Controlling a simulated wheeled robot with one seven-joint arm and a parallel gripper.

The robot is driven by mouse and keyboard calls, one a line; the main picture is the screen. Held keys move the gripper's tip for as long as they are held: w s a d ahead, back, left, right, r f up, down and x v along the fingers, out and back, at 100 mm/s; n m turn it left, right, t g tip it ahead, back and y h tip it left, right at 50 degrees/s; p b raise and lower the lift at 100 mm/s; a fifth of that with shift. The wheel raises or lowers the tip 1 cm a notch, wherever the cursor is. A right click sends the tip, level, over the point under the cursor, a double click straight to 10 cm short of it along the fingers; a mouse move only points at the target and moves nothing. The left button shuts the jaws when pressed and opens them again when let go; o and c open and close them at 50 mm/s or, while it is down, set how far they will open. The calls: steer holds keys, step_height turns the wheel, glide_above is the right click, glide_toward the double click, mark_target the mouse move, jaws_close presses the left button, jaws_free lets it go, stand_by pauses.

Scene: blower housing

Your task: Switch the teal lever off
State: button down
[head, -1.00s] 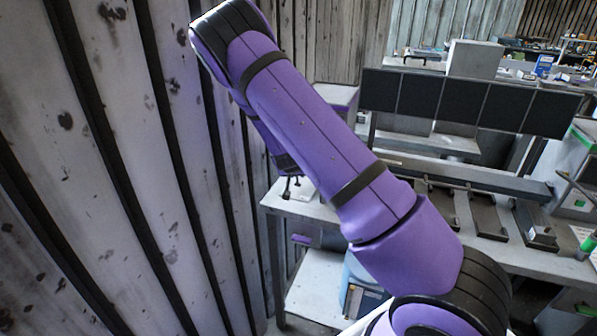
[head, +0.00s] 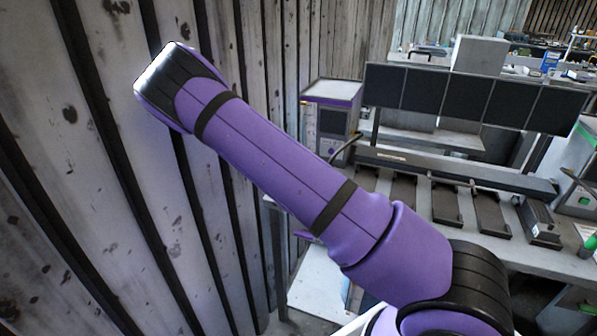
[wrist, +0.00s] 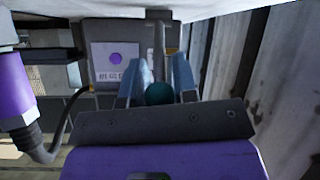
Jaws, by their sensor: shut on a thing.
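The teal lever's round dark teal end (wrist: 159,94) shows low between the two blue-grey fingers of my gripper (wrist: 157,74) in the wrist view. My gripper is shut on it. A grey rod (wrist: 158,48) stands upright in the picture just beyond the teal end; I cannot tell whether they are joined. Behind is a grey housing face (wrist: 112,58) with a pale panel and a purple dot. In the head view my purple arm reaches up and left, and the gripper and lever are hidden.
In the wrist view, slats (wrist: 275,75) are close on the right.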

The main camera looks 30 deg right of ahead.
steer(key=shift+f, duration=0.1)
steer(key=c, duration=0.9)
jaws_free()
steer(key=v, duration=1)
steer(key=shift+s+a+r, duration=0.2)
steer(key=shift+s+r, duration=0.05)
